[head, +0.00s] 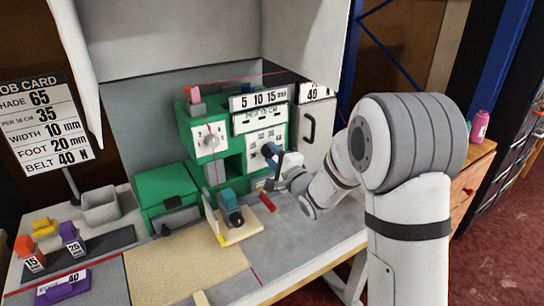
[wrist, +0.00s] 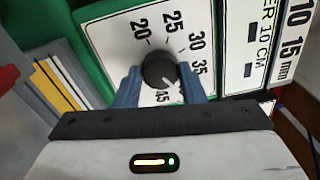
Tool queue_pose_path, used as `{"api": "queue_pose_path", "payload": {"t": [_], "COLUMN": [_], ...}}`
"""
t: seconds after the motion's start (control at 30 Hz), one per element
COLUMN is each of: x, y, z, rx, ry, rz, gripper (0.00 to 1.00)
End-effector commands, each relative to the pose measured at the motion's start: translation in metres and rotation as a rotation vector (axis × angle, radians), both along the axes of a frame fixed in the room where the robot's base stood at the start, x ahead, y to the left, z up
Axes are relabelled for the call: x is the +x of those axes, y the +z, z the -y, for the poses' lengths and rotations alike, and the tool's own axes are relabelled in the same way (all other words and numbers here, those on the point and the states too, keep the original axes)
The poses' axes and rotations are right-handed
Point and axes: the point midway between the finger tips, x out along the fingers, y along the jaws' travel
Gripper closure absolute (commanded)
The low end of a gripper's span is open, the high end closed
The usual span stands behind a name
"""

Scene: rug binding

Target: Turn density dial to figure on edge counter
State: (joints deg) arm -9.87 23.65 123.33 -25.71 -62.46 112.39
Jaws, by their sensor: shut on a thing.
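The density dial (wrist: 160,70) is a black round knob on a white plate with 20, 25, 30, 35 and 45 visible around it. My gripper (wrist: 160,88) is shut on the knob, a blue finger on each side. A pale mark on the knob points down and slightly right, near 45; the figure between 35 and 45 is hidden by the right finger. In the head view my gripper (head: 271,154) is at the dial plate (head: 262,138) on the green machine (head: 232,160). The purple edge counter (head: 64,284) at lower left reads 40.
A job card (head: 40,120) at left lists 35 per 10 cm and belt 40 N. Another knob (head: 210,141) is left of the dial plate. A blue-and-black part (head: 232,210) stands on a wooden board below. Orange, yellow and purple pieces lie at left.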

Motion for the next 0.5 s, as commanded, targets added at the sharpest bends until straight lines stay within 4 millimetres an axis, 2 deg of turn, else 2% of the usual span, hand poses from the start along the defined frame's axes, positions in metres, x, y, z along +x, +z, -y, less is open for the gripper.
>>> {"api": "queue_pose_path", "payload": {"t": [0.1, 0.13, 0.37, 0.5], "x": [-0.0021, -0.0021, -0.0011, -0.0006], "y": [-0.0052, -0.0052, -0.003, -0.0019], "z": [-0.0014, -0.0013, -0.0005, -0.0002], "rx": [-0.005, -0.005, -0.003, -0.003], "ry": [0.005, 0.005, 0.002, 0.002], "rz": [-0.01, -0.01, -0.005, -0.003], "gripper": [0.86, 0.61, 0.42, 0.42]}}
